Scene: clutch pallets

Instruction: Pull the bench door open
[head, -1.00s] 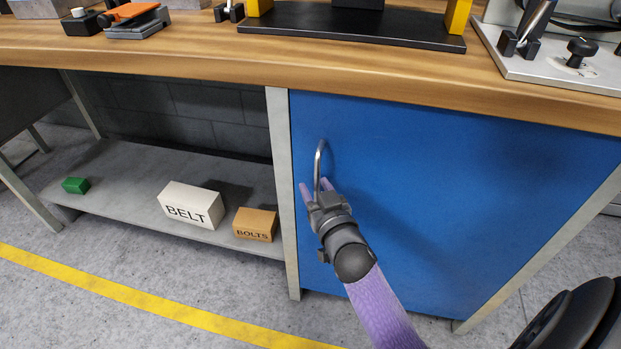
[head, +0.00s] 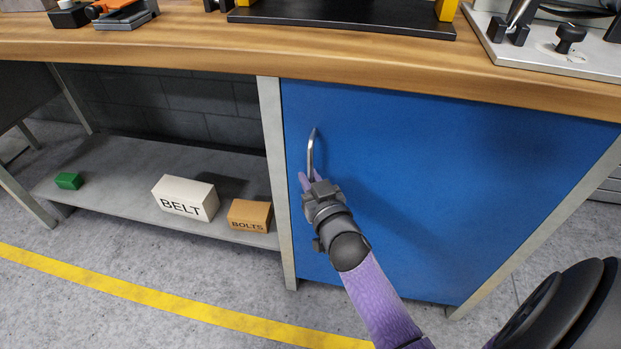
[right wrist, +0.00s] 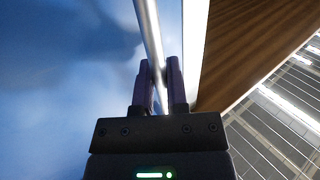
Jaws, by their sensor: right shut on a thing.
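The blue bench door (head: 430,190) sits under the wooden worktop and looks closed against its grey frame. A curved metal handle (head: 311,152) stands upright near the door's left edge. My right gripper (head: 308,181) is shut on the lower part of this handle. In the right wrist view, the handle bar (right wrist: 150,40) runs between the two purple fingers of the right gripper (right wrist: 161,85). The fingers hide part of the handle's lower end. My left gripper is not in view.
An open shelf (head: 110,185) left of the door holds a white BELT box (head: 185,198), an orange BOLTS box (head: 249,215) and a green block (head: 69,180). The wooden worktop (head: 200,48) overhangs the door. A yellow line (head: 150,297) crosses the clear floor in front.

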